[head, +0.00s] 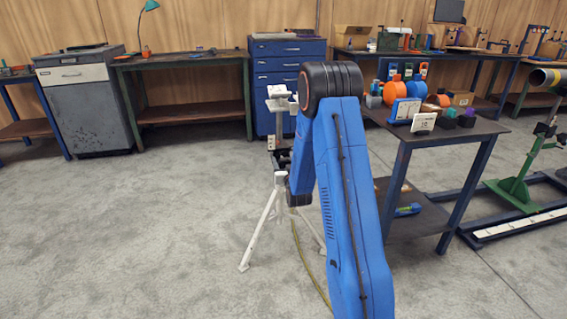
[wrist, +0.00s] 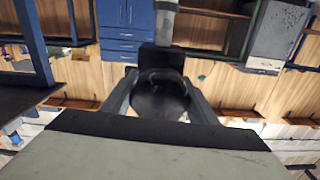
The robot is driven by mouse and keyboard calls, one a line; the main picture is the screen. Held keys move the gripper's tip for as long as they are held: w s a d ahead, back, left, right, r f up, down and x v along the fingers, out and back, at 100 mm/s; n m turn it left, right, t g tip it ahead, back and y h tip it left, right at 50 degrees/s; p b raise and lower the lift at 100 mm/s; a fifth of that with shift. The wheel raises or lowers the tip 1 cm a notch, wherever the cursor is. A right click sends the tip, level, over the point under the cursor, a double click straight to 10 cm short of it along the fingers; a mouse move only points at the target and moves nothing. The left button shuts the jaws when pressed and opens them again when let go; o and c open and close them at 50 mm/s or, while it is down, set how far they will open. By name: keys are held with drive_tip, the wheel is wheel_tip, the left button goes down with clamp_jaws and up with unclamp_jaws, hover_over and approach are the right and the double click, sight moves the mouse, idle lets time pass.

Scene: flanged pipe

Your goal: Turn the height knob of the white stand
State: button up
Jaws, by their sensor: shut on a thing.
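The white stand (head: 262,226) stands on the floor just left of my arm in the head view, upright on spread legs, with its white head (head: 278,104) at the top. My arm hides part of its post. In the wrist view, which is upside down, the black round height knob (wrist: 160,100) sits between the two grey fingers of my gripper (wrist: 158,88). My gripper is shut on the knob, with a finger on each side. The stand's grey post (wrist: 165,22) shows beyond the knob. Whether the knob is turned cannot be told.
A workbench (head: 405,132) with orange spools and small boxes stands close to the right of my arm. A green pipe support (head: 520,185) is farther right. A blue drawer cabinet (head: 289,50) and a grey cabinet (head: 88,105) line the back wall. The floor at left is clear.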

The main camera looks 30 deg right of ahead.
drive_tip(key=shift+m, duration=0.4)
drive_tip(key=m, duration=1.2)
drive_tip(key=shift+m, duration=0.4)
drive_tip(key=m, duration=0.4)
drive_tip(key=shift+f, duration=0.1)
drive_tip(key=shift+d+m, duration=0.1)
drive_tip(key=shift+m, duration=1.9)
drive_tip(key=o, duration=1)
drive_tip(key=shift+o, duration=0.2)
